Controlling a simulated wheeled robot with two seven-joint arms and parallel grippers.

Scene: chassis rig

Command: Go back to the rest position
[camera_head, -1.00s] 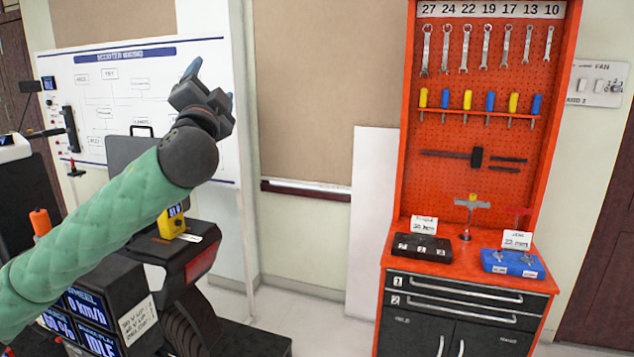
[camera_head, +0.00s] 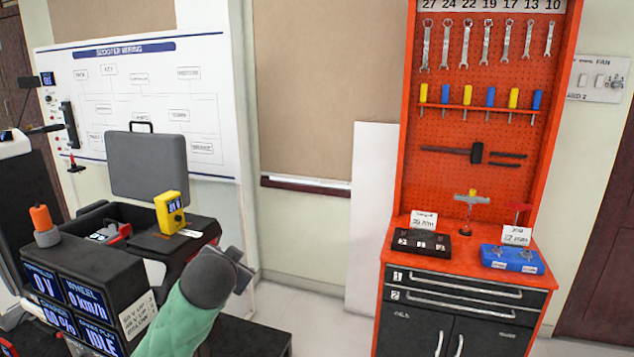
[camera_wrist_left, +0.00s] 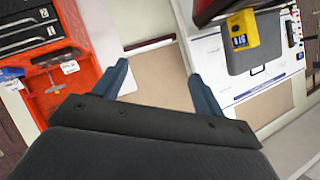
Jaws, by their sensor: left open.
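My left arm comes in from the bottom of the head view in a green sleeve, with its dark wrist and gripper (camera_head: 240,268) low, in front of the scooter rig's right end. In the left wrist view the two blue-grey fingers of my left gripper (camera_wrist_left: 160,88) stand wide apart with nothing between them. Behind the fingers there is only the beige wall panel (camera_wrist_left: 160,85). My right gripper is in neither view.
An orange tool bench (camera_head: 393,240) with wrenches and drawers stands at the right. The scooter rig with display boxes (camera_head: 85,285) and a yellow meter (camera_head: 170,212) is at the left, near my arm. Floor between them (camera_head: 310,315) is clear.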

